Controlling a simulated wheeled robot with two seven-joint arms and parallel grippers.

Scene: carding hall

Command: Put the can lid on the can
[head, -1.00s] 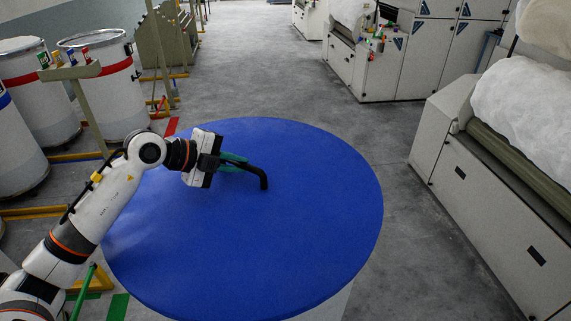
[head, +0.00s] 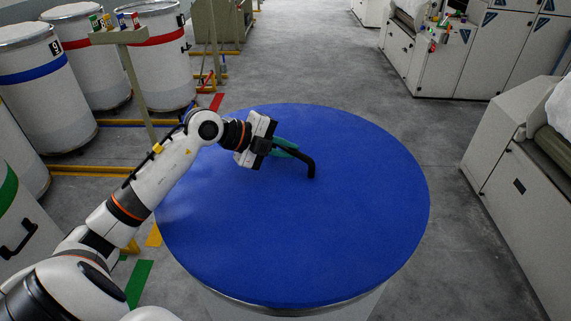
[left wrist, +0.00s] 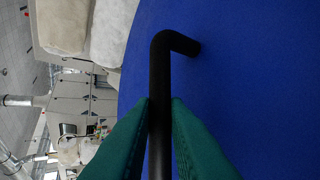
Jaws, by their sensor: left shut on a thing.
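The can lid (head: 330,230) is a large round blue disc with a black bent handle (head: 310,168). My left gripper (head: 297,155), with green fingers, is shut on the handle. In the left wrist view, the fingers (left wrist: 160,105) close on both sides of the black handle (left wrist: 159,70), with the blue lid (left wrist: 240,80) beyond. Below the lid's near edge, a metal rim and the white wall of a can (head: 290,312) show. The lid covers the can's mouth; I cannot tell whether it is fully seated. My right gripper is not in view.
White cans with blue (head: 45,75) and red (head: 150,45) bands stand at the left. A thin post carries a rack of coloured pieces (head: 120,35) there. Yellow rails (head: 100,171) lie on the floor. White machines (head: 500,160) line the right. Grey floor is open beyond the lid.

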